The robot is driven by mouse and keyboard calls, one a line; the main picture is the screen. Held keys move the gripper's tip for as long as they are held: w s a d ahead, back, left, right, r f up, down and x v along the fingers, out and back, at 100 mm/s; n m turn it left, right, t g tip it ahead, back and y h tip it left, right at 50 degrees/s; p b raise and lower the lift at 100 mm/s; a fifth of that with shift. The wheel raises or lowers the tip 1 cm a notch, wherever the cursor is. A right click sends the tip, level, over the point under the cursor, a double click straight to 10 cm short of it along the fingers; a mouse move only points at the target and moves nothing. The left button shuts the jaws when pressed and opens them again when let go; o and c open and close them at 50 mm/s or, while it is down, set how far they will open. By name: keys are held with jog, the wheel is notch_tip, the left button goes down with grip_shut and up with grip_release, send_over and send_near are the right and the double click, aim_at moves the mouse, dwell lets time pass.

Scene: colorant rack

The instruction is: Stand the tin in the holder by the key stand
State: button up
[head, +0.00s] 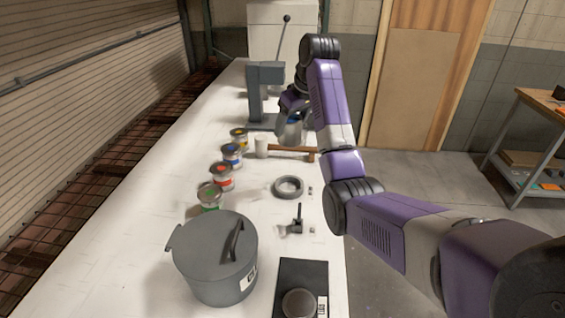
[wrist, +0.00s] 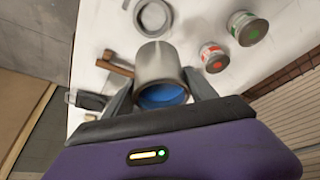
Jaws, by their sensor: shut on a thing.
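My gripper (head: 291,104) is shut on a silver tin (head: 293,132), held above the far part of the bench, near the grey press. In the wrist view my gripper (wrist: 160,88) has a finger on each side of the tin (wrist: 160,62), whose near end shows blue. A grey ring-shaped holder (head: 289,187) lies on the bench nearer the camera, apart from the tin; it also shows at the top of the wrist view (wrist: 153,18). A small dark stand with an upright post (head: 298,220), perhaps the key stand, is just in front of the ring.
Several colour-marked cans (head: 222,177) stand in a row left of the ring. A wooden-handled mallet (head: 290,150) lies behind it. A large grey lidded pot (head: 215,258) and a black plate (head: 303,275) with a round piece are at the front. The press (head: 265,95) stands at the back.

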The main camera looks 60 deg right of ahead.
notch_tip(320, 180, down, 20)
jog(key=shift+r+p, duration=0.25)
jog(key=shift+p, duration=0.1)
dwell(0.4)
jog(key=o, duration=1.8)
jog(key=shift+f, duration=0.1)
jog(key=shift+o, duration=0.2)
jog(key=b+v, duration=0.1)
jog(key=v, duration=1.1)
jog(key=shift+s, duration=0.15)
